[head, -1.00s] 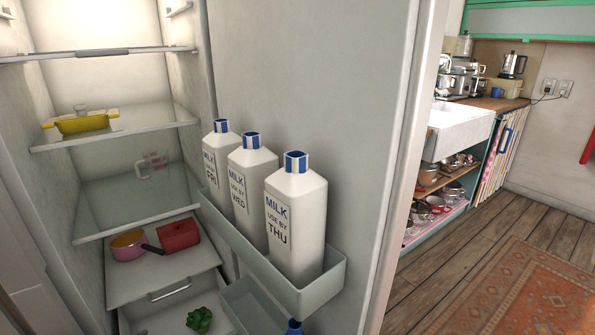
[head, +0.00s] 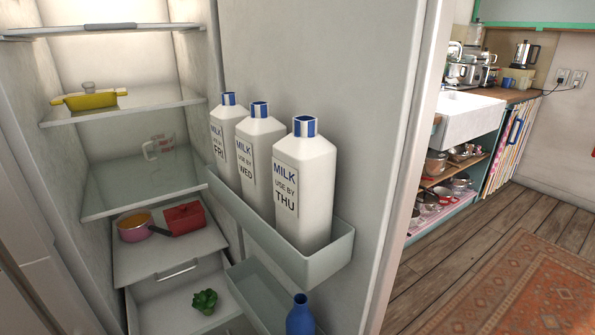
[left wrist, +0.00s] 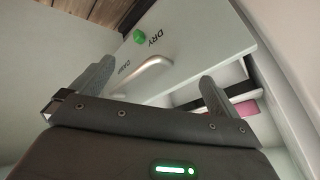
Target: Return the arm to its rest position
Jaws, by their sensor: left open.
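My left gripper (left wrist: 155,88) shows only in the left wrist view. Its two dark fingers stand wide apart with nothing between them. Beyond the fingers is a pale panel (left wrist: 200,52) marked DRY and DAMP, with a bar handle (left wrist: 145,75) and a round green spot (left wrist: 139,36). I cannot tell whether the fingers touch it. No arm or gripper of mine shows in the head view, and my right gripper is in neither view.
An open fridge has milk bottles (head: 304,190) in its door bin (head: 310,267), with a blue bottle (head: 300,318) below. Inside are a yellow dish (head: 90,100), a pink pot (head: 135,228), a red container (head: 184,217) and a green vegetable (head: 204,301). Wooden floor (head: 470,250) lies right.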

